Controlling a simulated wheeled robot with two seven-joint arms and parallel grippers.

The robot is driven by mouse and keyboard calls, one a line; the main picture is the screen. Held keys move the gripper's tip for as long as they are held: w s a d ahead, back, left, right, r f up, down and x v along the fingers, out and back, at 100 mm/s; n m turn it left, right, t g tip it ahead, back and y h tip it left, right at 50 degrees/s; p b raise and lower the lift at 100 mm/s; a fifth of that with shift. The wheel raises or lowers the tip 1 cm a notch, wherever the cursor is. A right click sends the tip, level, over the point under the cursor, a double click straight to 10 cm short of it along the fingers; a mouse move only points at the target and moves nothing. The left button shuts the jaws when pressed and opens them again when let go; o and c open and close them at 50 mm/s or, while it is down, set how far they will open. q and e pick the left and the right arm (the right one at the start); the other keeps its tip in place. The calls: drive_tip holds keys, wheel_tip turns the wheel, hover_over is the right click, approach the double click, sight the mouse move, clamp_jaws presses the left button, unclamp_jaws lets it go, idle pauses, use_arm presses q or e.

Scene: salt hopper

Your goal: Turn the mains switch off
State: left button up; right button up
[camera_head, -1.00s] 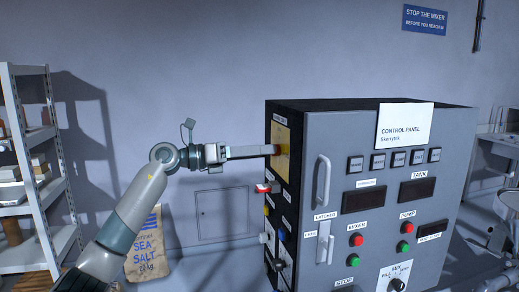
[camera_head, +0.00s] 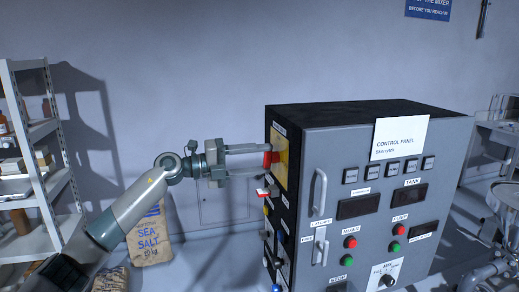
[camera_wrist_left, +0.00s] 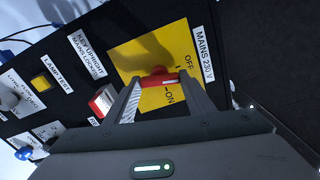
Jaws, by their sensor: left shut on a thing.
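The mains switch has a red handle (camera_head: 267,160) on a yellow plate (camera_head: 281,150) on the left side of the control cabinet (camera_head: 312,200). In the left wrist view the red handle (camera_wrist_left: 158,78) lies across the yellow plate (camera_wrist_left: 135,52), near the OFF and ON marks, under the label MAINS 230 V (camera_wrist_left: 203,55). I cannot tell exactly which mark it points to. My left gripper (camera_head: 266,159) is shut on the red handle, one finger on each side of it; its fingers also show in the left wrist view (camera_wrist_left: 160,82). My right gripper is not in view.
A shelf rack (camera_head: 45,170) and a sea-salt sack (camera_head: 150,238) stand at left.

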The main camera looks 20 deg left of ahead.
use_arm(q)
drive_tip(key=shift+a+r+n+p, duration=0.1)
drive_tip(key=shift+n+p, duration=1.15)
drive_tip(key=shift+n, duration=0.15)
drive_tip(key=o, duration=1.1)
drive_tip(key=shift+w, duration=0.1)
drive_tip(key=shift+c, duration=0.2)
